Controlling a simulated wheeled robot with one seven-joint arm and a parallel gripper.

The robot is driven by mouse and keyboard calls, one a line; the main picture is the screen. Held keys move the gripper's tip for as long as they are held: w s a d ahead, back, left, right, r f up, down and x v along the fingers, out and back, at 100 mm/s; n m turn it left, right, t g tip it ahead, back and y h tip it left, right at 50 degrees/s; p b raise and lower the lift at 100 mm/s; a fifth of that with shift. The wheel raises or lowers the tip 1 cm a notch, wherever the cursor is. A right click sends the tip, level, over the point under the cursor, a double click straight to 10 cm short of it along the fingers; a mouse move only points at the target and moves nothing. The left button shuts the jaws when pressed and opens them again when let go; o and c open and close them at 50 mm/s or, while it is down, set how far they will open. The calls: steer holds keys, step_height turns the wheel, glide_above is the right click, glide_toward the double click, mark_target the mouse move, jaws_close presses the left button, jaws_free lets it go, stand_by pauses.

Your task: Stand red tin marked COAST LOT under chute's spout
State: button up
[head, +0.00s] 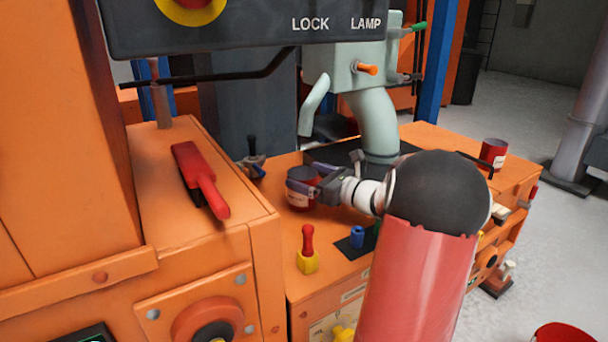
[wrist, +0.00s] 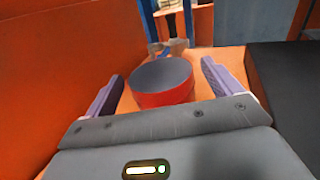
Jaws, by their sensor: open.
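A red tin (head: 298,199) with a pale label stands on the orange bench top. My gripper (head: 305,186) is open with its fingers on either side of this tin. In the wrist view the red tin (wrist: 165,98) sits between the purple finger pads, with a gap visible at each side. A second red tin (head: 494,150) with a pale label stands at the bench's far right. I cannot read either label. The pale green chute (head: 377,125) comes down behind my wrist; its lower end is partly hidden by my arm.
A black plate (head: 340,155) lies on the bench near the chute. A red-handled lever (head: 308,240) and a blue knob (head: 357,236) stand in front. A raised orange housing with a red handle (head: 200,180) is at the left. A dark LOCK/LAMP panel (head: 270,32) hangs above.

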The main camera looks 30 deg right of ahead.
steer(key=v, duration=1)
steer(key=shift+s+p, duration=0.1)
steer(key=shift+p, duration=0.2)
